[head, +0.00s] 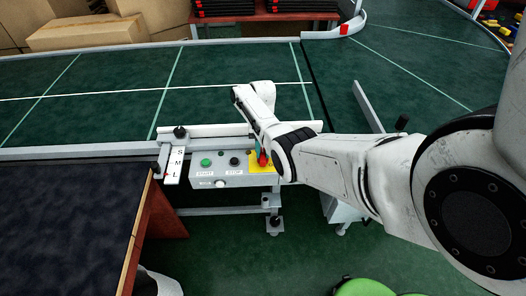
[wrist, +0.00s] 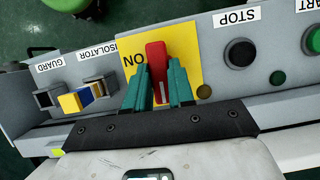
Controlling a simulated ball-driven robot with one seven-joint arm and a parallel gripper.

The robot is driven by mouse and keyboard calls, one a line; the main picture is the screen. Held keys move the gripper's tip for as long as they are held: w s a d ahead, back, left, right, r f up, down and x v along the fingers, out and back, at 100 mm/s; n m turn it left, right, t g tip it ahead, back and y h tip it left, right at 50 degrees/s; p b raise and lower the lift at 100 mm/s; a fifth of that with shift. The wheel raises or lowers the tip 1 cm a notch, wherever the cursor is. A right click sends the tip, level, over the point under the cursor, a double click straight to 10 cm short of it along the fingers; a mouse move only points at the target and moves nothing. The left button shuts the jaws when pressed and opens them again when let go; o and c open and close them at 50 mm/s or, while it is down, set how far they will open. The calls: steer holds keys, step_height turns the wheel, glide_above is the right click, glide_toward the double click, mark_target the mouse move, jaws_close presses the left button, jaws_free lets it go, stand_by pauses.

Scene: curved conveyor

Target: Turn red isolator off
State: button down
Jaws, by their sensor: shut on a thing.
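The red isolator handle (wrist: 156,58) stands on a yellow plate (wrist: 185,52) marked "ON" in the wrist view. My gripper (wrist: 158,84) has its two green fingers on either side of the handle and is shut on it. In the head view my gripper (head: 262,152) reaches down to the grey control box (head: 225,180), at the yellow plate (head: 262,167). The handle runs roughly along the fingers, its upper end showing beyond them. Part of the plate and its lettering are hidden by the fingers.
On the box are a green start button (head: 206,162) and a black stop button (head: 235,161). Guard and isolator sockets (wrist: 100,88) sit left of the plate in the wrist view. The green conveyor (head: 110,95) lies behind, and a dark-topped table (head: 70,220) stands at the left.

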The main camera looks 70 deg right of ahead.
steer(key=shift+w+n, duration=0.1)
steer(key=shift+n, duration=0.3)
steer(key=c, duration=1)
jaws_free()
steer(key=shift+o, duration=0.2)
steer(key=v, duration=1)
steer(key=shift+r, duration=0.35)
steer(key=shift+w+d, duration=0.1)
